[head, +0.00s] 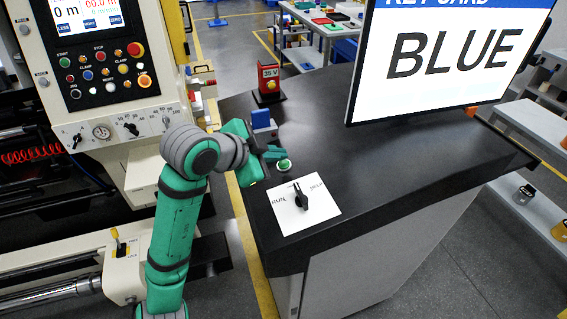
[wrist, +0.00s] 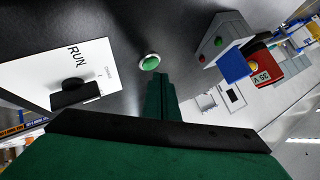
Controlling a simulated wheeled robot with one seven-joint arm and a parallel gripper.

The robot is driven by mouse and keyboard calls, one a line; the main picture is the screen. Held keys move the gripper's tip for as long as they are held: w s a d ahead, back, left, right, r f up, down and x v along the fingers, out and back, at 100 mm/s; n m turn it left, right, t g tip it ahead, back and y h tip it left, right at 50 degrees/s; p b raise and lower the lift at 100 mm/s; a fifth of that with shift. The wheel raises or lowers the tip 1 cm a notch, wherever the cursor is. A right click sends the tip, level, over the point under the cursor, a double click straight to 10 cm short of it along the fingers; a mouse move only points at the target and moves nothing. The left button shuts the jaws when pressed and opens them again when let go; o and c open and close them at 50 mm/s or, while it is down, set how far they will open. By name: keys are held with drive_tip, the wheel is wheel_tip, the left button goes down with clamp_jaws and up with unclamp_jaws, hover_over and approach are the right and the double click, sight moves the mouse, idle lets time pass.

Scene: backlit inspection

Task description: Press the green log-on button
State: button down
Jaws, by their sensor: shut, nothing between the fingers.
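The green button (head: 284,165) is a round green cap in a pale ring on the dark desk top, just behind the white switch plate. It also shows in the wrist view (wrist: 150,63), unobstructed. My gripper (head: 276,154) is shut and empty, with its tips close beside the button in the head view. In the wrist view the closed green fingers (wrist: 161,80) end just beside the button's ring. I cannot tell whether they touch the desk or hover over it.
A white plate with a black RUN knob (head: 301,198) lies in front of the button. A grey box with a blue part (head: 262,120) and a red 35 V unit (head: 269,82) stand behind. A large screen reading BLUE (head: 445,55) rises at the right. The middle desk is clear.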

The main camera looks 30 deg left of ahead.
drive_tip(key=shift+f, duration=0.1)
drive_tip(key=shift+w+f, duration=0.2)
drive_tip(key=shift+f, duration=0.1)
drive_tip(key=shift+d+f, duration=0.1)
drive_tip(key=shift+f, duration=0.25)
idle(0.8)
idle(0.4)
drive_tip(key=shift+r, duration=0.35)
drive_tip(key=shift+s+r, duration=0.2)
drive_tip(key=shift+r, duration=0.2)
